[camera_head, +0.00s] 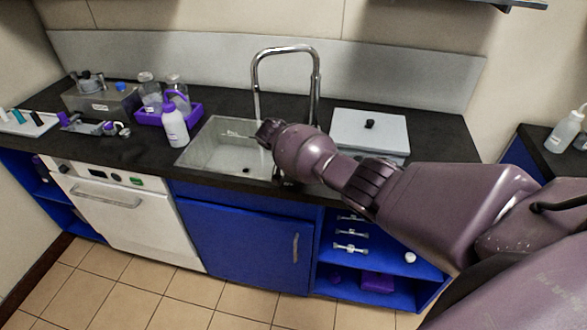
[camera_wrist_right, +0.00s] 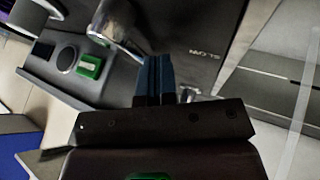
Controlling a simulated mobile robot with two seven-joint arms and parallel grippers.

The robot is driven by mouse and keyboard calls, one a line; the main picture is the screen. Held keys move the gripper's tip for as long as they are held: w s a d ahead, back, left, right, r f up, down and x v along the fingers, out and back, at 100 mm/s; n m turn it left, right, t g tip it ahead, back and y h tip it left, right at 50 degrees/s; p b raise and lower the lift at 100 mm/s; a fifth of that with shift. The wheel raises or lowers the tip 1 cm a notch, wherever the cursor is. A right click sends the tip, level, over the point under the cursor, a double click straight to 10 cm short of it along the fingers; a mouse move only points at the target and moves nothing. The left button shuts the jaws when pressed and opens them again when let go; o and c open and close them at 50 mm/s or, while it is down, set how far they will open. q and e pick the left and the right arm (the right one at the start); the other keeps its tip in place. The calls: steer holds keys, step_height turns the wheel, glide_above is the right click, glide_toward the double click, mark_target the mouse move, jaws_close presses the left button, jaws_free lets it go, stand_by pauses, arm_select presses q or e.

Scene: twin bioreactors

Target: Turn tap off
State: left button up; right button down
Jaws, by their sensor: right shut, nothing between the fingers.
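The tap is a tall chrome arched faucet (camera_head: 318,75) behind the sink (camera_head: 205,150) in the head view. My right arm comes in from the right across the front of the sink. My right gripper (camera_head: 266,132) is near the sink's right side, below the arch, mostly hidden behind its own wrist. In the right wrist view, its blue fingers (camera_wrist_right: 155,78) are shut together with nothing between them. A shiny metal part lies just beyond them; I cannot tell whether it is the tap's handle. I cannot make out any running water. My left gripper is out of view.
A white squeeze bottle (camera_head: 174,126) and a purple tray (camera_head: 194,110) stand left of the sink. The white dishwasher (camera_head: 120,215) and blue cabinet (camera_head: 240,240) are below the dark counter.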

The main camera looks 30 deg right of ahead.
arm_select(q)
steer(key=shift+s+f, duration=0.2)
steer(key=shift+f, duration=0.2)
arm_select(e)
steer(key=shift+d+m+g, duration=0.25)
steer(key=shift+m+g, duration=0.15)
steer(key=shift+m, duration=0.1)
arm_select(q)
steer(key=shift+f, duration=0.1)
arm_select(e)
steer(key=shift+d, duration=0.1)
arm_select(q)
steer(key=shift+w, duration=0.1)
